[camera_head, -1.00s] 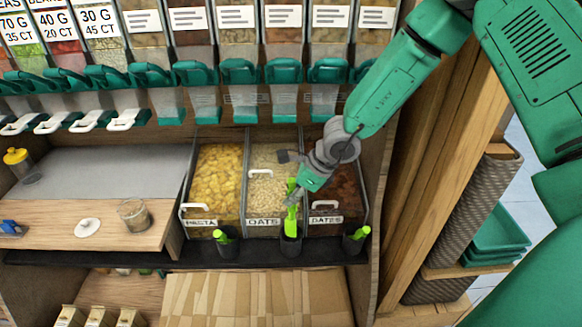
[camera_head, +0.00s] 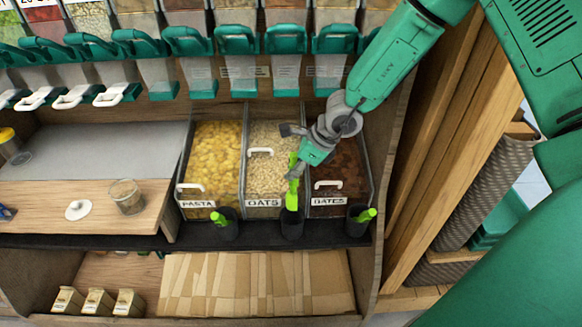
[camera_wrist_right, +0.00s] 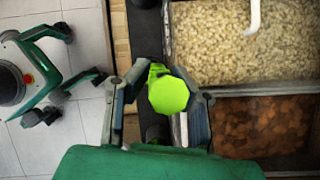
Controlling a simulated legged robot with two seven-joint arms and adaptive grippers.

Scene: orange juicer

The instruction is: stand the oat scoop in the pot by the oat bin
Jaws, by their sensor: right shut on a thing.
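The bright green oat scoop (camera_head: 293,190) is upright in front of the oat bin (camera_head: 268,165), its lower end at the mouth of the black pot (camera_head: 292,224). How deep it sits in the pot I cannot tell. My right gripper (camera_head: 295,170) is shut on the scoop. In the right wrist view the scoop's round green end (camera_wrist_right: 168,95) shows between the two fingers of my right gripper (camera_wrist_right: 160,110). The pot is mostly hidden there. My left gripper is not in view.
The pasta bin (camera_head: 213,165) and the dates bin (camera_head: 340,170) flank the oat bin. Pots with green scoops stand left (camera_head: 225,224) and right (camera_head: 360,221) on the dark ledge. Dispensers (camera_head: 237,60) hang above. A wooden post (camera_head: 440,140) stands at the right. A glass jar (camera_head: 127,197) stands left.

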